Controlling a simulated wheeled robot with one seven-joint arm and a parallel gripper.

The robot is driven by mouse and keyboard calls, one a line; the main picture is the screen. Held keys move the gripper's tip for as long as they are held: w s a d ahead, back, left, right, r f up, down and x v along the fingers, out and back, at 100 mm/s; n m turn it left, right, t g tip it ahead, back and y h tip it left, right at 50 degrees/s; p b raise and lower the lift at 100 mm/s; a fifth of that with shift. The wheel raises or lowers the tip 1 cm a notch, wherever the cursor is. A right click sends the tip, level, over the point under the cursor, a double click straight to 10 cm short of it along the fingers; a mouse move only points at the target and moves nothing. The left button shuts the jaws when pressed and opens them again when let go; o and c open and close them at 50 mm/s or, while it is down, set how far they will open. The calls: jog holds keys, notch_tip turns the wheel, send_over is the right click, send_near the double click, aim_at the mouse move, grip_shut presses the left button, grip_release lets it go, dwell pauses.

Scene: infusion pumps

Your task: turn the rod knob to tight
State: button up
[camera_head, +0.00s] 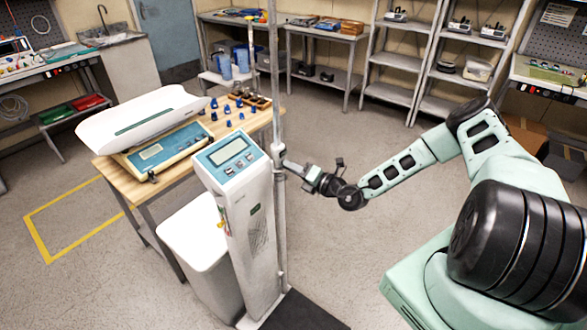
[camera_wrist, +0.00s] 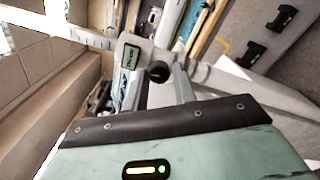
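The rod (camera_head: 276,80) is a tall grey pole standing beside the white scale column (camera_head: 245,215). It crosses the wrist view as a pale bar (camera_wrist: 215,79). The rod knob (camera_wrist: 158,72) is small, round and black, and shows in the wrist view at the fingertips. My gripper (camera_wrist: 161,78) has its two grey fingers apart, one on each side of the knob. I cannot tell whether either finger touches it. In the head view my gripper (camera_head: 286,165) reaches the rod from the right, at the height of the column's display head. The knob cannot be made out there.
A wooden table (camera_head: 150,190) with a baby scale (camera_head: 143,117) and several blue pieces stands behind the column at left. A white bin (camera_head: 200,240) stands left of the column. Shelves (camera_head: 400,60) line the back wall. The floor between is clear.

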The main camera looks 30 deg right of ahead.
jog(key=shift+o, duration=1.3)
jog(key=b+v, duration=0.5)
jog(key=v, duration=1.2)
jog(key=shift+s, duration=0.2)
jog(key=shift+d, duration=0.1)
